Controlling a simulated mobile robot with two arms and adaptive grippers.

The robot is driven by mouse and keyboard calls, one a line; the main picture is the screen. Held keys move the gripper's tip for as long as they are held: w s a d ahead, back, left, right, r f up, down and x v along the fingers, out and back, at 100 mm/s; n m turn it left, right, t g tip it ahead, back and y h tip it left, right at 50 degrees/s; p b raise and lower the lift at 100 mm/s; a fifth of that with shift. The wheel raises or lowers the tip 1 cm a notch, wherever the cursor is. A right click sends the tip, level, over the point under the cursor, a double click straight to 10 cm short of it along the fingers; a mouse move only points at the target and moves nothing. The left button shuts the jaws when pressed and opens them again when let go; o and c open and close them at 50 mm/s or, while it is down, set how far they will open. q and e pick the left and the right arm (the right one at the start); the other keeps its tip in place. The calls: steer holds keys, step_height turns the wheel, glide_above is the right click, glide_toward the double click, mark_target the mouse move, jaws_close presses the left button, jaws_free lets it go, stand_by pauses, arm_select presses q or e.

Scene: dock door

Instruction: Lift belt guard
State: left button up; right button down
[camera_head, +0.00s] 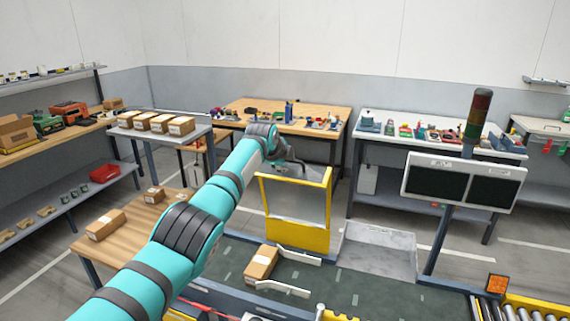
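The belt guard (298,235) is a yellow upright frame with a clear window and a solid yellow lower panel. It stands at the far side of the dark conveyor belt (228,262), in the middle of the view. My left arm reaches in from the lower left. My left gripper (292,167) is at the guard's upper left, by its top bar. The gripper is small and dark here, so I cannot tell whether its fingers touch the bar or are closed on it. My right gripper is not in view.
A cardboard box (261,262) lies on the belt between white guide rails (283,288). A grey tray (378,252) is right of the guard. A twin-screen monitor (463,182) on a post and a signal tower (476,118) stand further right. Benches with goods line the back.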

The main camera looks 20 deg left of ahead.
arm_select(q)
steer(key=shift+o, duration=0.7)
steer(key=shift+f, duration=0.15)
steer(key=v, duration=1.2)
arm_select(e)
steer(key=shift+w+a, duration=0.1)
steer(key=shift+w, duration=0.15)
